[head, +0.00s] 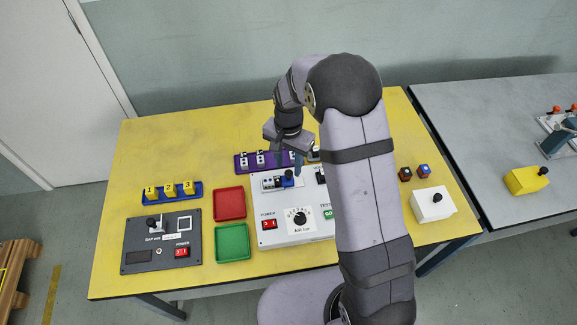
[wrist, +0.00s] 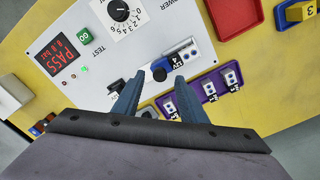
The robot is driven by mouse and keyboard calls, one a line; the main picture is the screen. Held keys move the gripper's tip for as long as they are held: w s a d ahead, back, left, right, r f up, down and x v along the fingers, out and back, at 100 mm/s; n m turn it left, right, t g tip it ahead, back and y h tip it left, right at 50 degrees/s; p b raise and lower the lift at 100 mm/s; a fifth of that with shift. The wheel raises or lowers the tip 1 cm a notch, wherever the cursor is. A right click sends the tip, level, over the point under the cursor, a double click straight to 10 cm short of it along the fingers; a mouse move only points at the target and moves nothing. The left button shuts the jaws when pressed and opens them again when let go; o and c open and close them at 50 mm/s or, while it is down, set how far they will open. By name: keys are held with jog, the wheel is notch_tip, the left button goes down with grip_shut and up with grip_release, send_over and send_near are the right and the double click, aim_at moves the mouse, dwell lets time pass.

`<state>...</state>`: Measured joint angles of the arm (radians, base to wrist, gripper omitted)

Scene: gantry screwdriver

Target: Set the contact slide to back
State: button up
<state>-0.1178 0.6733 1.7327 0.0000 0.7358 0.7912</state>
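The white test panel (head: 275,236) stands mid-table. At its back edge is a nest with a blue block marked 4 (wrist: 178,60); it shows small in the head view (head: 285,182). A black round knob (wrist: 159,74), seemingly the contact slide's handle, sits beside the block. My gripper (wrist: 160,80) is open, with the knob between its fingertips in the wrist view; I cannot tell whether they touch it. In the head view my gripper (head: 298,166) is over the panel's back edge, and my arm hides the panel's right part.
A purple rack (wrist: 209,87) lies close behind. Red (head: 230,203) and green (head: 232,242) trays and a dark panel (head: 136,244) stand left.

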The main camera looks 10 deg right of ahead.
aim_at(298, 181)
jog(key=shift+f, duration=1.25)
grip_shut()
jog(key=shift+d, duration=1.5)
grip_release()
jog(key=shift+d, duration=0.1)
